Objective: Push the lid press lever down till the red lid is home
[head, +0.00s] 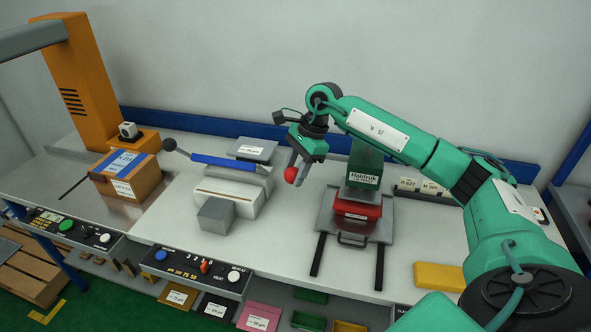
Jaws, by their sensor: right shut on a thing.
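The lid press is a green upright marked "Haldruk" (365,162) on the right part of the bench. In front of it, a red block (357,208) with a white label, which looks like the lid, sits on a grey sliding tray (327,213). I cannot tell how far down the lid is. A red ball knob (290,175), apparently the end of the press lever, is left of the green upright. My right gripper (297,164) points down and is shut on this knob. The lever's shaft is not clearly visible. My left gripper is not in view.
Left of the press is a sealer with a blue bar (215,162) and a dark ball handle (169,145). A cardboard box (135,190) stands further left. A yellow block (440,277) lies at the right front. My right arm spans the right side.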

